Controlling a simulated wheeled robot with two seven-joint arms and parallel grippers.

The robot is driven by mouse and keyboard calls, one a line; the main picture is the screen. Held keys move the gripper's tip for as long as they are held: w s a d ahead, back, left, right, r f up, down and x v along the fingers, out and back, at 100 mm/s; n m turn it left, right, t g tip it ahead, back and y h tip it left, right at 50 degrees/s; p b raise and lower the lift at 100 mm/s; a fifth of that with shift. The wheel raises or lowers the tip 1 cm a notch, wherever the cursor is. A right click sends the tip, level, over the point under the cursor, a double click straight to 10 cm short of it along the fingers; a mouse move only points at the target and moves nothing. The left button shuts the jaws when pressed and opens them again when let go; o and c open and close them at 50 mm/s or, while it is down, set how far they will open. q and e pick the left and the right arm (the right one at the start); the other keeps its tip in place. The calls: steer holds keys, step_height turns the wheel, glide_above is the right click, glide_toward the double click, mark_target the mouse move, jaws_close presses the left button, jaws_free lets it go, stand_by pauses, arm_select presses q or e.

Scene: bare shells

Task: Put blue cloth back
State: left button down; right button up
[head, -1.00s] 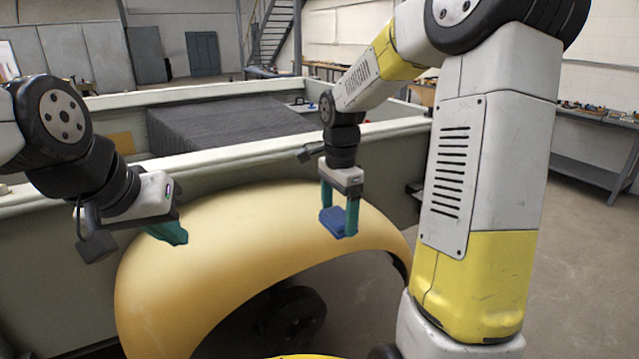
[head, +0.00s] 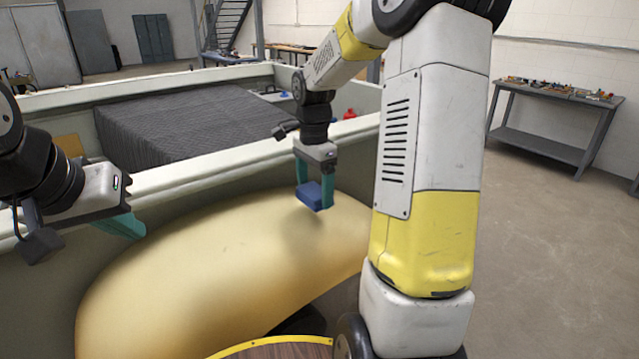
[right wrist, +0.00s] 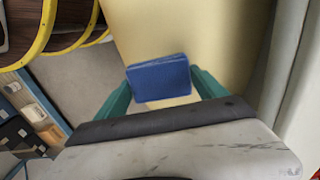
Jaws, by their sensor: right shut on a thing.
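The blue cloth (head: 314,197) is a small folded block between the teal fingers of my right gripper (head: 315,192). That gripper is shut on it and holds it above the cream-yellow fender (head: 215,245) of a vehicle. In the right wrist view the cloth (right wrist: 159,78) sits between both fingertips (right wrist: 162,84), with the pale fender beyond it. My left gripper (head: 125,226) is over the left part of the fender, near the truck bed's side wall. Its fingers are seen edge-on, so I cannot tell whether they are open.
Behind the fender is the truck bed (head: 190,180), with a dark grey covered load (head: 190,122) in it. A red item (head: 349,114) and a small blue item (head: 283,93) are beyond. A workbench with tools (head: 555,115) stands at the right. Open floor (head: 540,240) lies before it.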

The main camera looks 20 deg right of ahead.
glide_above(340, 198)
steer(key=shift+a+f, duration=0.25)
steer(key=shift+f, duration=0.25)
steer(key=shift+w+d+f, duration=0.1)
steer(key=shift+d+f, duration=0.1)
steer(key=shift+d, duration=0.05)
step_height(340, 198, down, 3)
steer(key=shift+f, duration=0.1)
steer(key=o, duration=1.1)
